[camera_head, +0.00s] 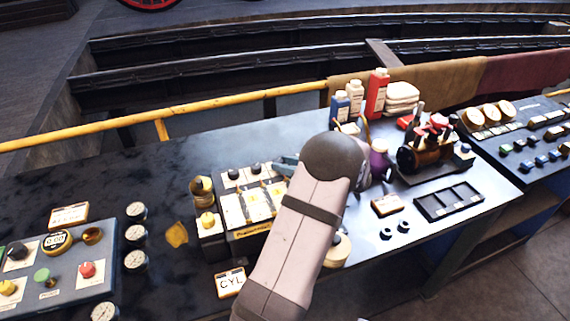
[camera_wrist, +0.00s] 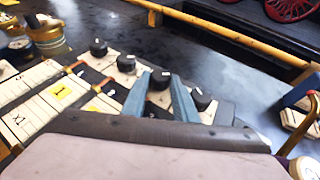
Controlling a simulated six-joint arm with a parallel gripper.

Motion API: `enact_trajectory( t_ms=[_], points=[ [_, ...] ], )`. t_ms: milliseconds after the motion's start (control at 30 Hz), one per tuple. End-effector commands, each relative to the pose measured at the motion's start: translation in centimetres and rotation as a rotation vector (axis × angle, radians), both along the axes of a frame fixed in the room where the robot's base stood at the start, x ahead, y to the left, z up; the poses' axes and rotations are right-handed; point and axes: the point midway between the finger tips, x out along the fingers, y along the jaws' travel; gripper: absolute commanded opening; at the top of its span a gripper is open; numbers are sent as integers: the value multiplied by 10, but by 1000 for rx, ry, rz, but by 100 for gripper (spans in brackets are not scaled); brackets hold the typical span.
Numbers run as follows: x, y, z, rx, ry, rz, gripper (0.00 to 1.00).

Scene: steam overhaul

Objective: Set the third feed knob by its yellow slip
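The feed panel (camera_head: 268,225) carries a row of black knobs with white marks, with paper strips below. In the wrist view, the first knob (camera_wrist: 98,47), second knob (camera_wrist: 126,62) and fourth knob (camera_wrist: 203,100) stand free. The third knob (camera_wrist: 160,80) is between the two blue-grey fingers of my gripper (camera_wrist: 160,78). The fingers are apart, one on each side of it; I cannot tell whether they press on it. Yellow slips (camera_wrist: 62,90) lie on the strips; the nearer lower one (camera_wrist: 100,105) is partly hidden. In the head view my arm hides the panel's right part.
Bottles (camera_head: 376,93), a small engine model (camera_head: 420,150) and a black tray (camera_head: 449,201) are to the right. Gauges (camera_head: 136,261) stand at the left. Bare bench lies behind the panel.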

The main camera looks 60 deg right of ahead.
Motion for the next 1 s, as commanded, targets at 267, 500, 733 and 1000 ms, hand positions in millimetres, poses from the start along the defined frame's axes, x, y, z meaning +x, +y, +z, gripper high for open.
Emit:
enact_trajectory(
  t_ms=[267, 500, 733, 1000],
  points=[
    [0, -4, 2, -6, -3, 66, 4],
    [0, -5, 2, -3, -2, 138, 4],
    [0, -4, 2, -1, -3, 141, 4],
    [-1, -4, 1, -1, -2, 141, 34]
  ],
)
